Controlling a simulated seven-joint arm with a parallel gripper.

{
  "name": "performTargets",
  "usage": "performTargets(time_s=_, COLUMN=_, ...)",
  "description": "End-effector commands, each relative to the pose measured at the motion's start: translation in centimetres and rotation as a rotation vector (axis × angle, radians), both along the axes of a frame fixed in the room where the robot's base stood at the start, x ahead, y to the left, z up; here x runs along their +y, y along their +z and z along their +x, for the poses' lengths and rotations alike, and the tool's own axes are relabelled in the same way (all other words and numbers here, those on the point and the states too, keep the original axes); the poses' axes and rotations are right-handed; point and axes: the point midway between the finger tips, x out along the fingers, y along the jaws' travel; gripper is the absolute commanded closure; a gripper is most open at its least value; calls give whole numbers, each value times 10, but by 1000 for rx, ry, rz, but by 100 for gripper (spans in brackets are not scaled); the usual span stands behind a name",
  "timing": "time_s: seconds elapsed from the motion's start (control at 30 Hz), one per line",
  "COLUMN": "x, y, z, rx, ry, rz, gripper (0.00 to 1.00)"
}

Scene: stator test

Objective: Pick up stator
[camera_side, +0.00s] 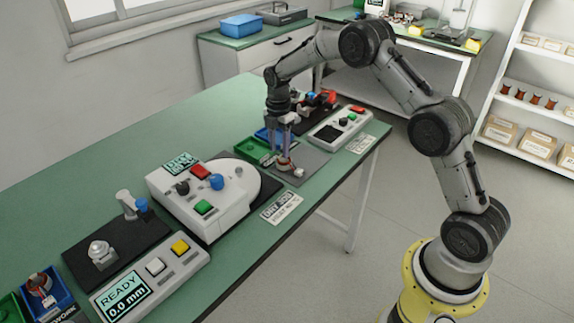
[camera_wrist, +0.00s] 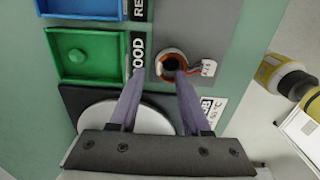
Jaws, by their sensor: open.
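The stator (camera_wrist: 171,66) is a small ring with copper-orange windings, a dark bore and wires leading to a white tag (camera_wrist: 208,68). It sits on a grey mat in the wrist view, and it also shows in the side view (camera_side: 285,164) below my gripper. My gripper (camera_wrist: 157,72) points down with its two fingers apart. In the wrist view the fingertips are close to the stator, one to its left and one at its lower right. I cannot tell whether either finger touches it. In the side view my gripper (camera_side: 282,152) partly hides the stator.
A green bin (camera_wrist: 88,56) and a blue bin (camera_wrist: 90,8) lie left of the grey mat (camera_wrist: 215,28). A white round plate (camera_wrist: 125,115) is near the fingers. A white control box (camera_side: 195,190) and a button panel (camera_side: 340,124) flank the mat on the green table (camera_side: 110,150).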

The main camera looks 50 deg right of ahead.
Motion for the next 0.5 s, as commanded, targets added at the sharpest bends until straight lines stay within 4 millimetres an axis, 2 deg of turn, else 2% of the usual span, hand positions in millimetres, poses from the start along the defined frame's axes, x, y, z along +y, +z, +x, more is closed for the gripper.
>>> performTargets(time_s=0.1, x=-2, y=-20, z=2, rx=4, ry=0, rz=1, gripper=52)
performTargets(time_s=0.2, x=-2, y=-30, z=2, rx=1, ry=0, rz=0, gripper=52)
performTargets(time_s=0.43, x=-2, y=-33, z=2, rx=-1, ry=0, rz=0, gripper=52)
performTargets(time_s=0.47, x=-2, y=-33, z=2, rx=-1, ry=0, rz=0, gripper=54)
performTargets(time_s=0.5, x=-2, y=-33, z=2, rx=-1, ry=0, rz=0, gripper=62)
